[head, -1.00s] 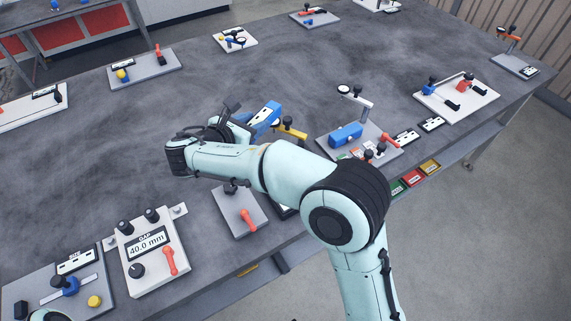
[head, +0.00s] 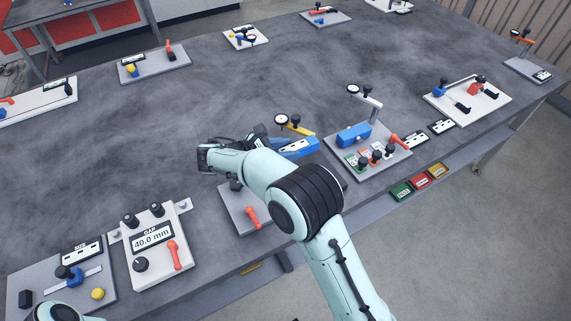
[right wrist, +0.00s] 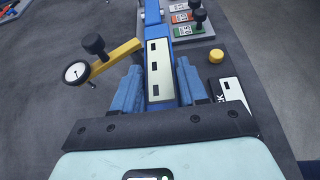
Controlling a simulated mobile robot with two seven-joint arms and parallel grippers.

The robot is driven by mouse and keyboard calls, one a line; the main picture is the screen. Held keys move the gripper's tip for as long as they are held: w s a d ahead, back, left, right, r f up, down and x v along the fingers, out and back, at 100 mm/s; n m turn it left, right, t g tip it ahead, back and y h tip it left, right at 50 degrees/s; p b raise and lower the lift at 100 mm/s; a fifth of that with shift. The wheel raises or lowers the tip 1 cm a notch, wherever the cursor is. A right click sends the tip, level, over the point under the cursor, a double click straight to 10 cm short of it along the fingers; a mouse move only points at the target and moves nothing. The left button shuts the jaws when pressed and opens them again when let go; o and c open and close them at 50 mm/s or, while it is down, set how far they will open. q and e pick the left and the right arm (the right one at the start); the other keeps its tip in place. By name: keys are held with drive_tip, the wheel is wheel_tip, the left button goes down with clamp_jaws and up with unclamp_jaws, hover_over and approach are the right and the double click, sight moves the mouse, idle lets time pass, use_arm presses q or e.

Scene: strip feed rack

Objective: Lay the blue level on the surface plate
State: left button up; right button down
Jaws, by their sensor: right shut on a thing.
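The blue level (head: 298,148) is a long blue bar with a pale label strip on top. In the right wrist view the level (right wrist: 158,72) runs lengthwise between the blue finger pads. My right gripper (right wrist: 157,88) is shut on it, pads against both sides. In the head view my right gripper (head: 266,143) is partly hidden by its own wrist. I cannot tell whether the level touches anything below. No surface plate can be clearly made out near the gripper.
A yellow arm with a dial gauge (head: 297,125) stands just beside the level. To the right, a grey base (head: 372,170) carries a blue block (head: 353,135), another dial gauge and several knobs. A white gap box (head: 160,265) stands front left.

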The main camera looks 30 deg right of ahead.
drive_tip(key=shift+f, duration=2.8)
drive_tip(key=shift+f, duration=0.1)
drive_tip(key=c, duration=0.6)
unclamp_jaws()
drive_tip(key=shift+a, duration=0.15)
drive_tip(key=v, duration=1.2)
